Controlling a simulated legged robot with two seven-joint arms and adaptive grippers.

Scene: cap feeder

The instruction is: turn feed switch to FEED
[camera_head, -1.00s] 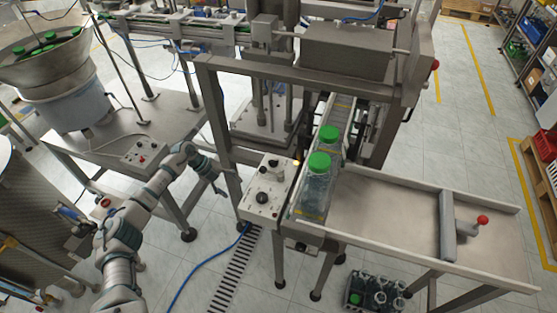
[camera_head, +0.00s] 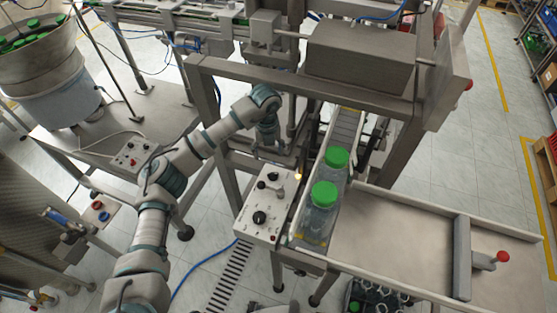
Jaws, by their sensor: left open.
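A white control panel (camera_head: 255,231) stands beside the bottle conveyor, with a black knob (camera_head: 260,217) near its front, a smaller dark knob (camera_head: 272,176) at the back and a small lever-like part between them. Labels are too small to read, so I cannot tell which control is the feed switch. My left gripper (camera_head: 282,157) is open, pointing down just behind the panel's back edge, apart from the knobs. Its fingertips are small and partly merge with the machine frame. My right gripper is out of view.
Two green-capped bottles (camera_head: 322,212) stand on the conveyor right of the panel. A small button box (camera_head: 132,156) sits on the feeder table at left. A tray with a red-knobbed pusher (camera_head: 502,256) lies right.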

